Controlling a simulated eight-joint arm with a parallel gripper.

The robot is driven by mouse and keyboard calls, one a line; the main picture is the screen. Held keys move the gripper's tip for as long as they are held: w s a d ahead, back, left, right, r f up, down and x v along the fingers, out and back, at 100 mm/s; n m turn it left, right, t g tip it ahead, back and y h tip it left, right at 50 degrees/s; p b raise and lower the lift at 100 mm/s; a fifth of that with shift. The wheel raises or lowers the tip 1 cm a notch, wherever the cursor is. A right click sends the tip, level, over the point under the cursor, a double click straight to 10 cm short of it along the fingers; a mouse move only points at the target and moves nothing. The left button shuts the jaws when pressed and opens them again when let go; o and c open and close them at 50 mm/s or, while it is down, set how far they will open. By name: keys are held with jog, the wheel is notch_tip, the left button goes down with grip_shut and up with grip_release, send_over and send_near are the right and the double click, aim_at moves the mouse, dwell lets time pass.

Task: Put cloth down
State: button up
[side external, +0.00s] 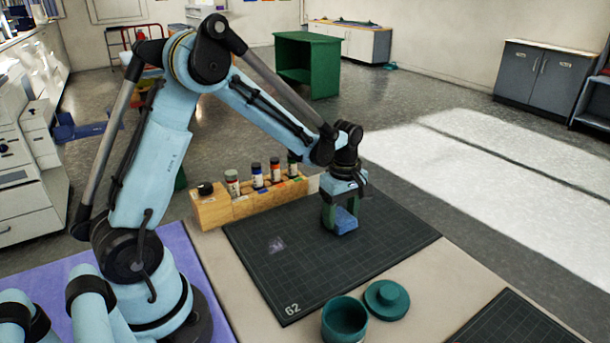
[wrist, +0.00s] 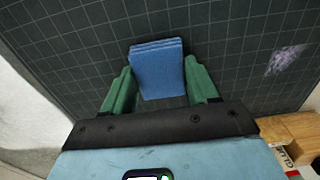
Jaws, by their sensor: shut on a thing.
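A folded blue cloth (side external: 345,221) is between the green fingers of my gripper (side external: 340,212), over the dark gridded mat (side external: 290,262) near its far right part. In the wrist view the cloth (wrist: 158,70) shows as a stack of layers, its far end reaching past the fingertips. My gripper (wrist: 160,78) is shut on it. The cloth is low over the mat, but I cannot tell whether it touches.
A wooden rack (side external: 240,203) with several small bottles stands along the mat's back left edge. An open teal pot (side external: 344,322) and its teal lid (side external: 386,299) sit in front of the mat. A pale purple smudge (side external: 276,245) marks the mat. Much of the mat is clear.

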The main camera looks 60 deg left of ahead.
aim_at(341, 218)
jog(key=shift+f, duration=0.15)
jog(key=o, duration=1)
jog(key=shift+o, duration=0.2)
notch_tip(341, 218, up, 12)
jog(key=f, duration=0.1)
jog(key=s+d+r+m+t, duration=0.1)
jog(key=s+d+m+t, duration=0.2)
jog(key=s+m, duration=0.3)
jog(key=s+d+m+t, duration=0.3)
jog(key=s+m, duration=0.3)
jog(key=m, duration=0.6)
jog(key=shift+s+d+r+t, duration=0.2)
jog(key=shift+d+r+t, duration=0.15)
jog(key=shift+t, duration=0.25)
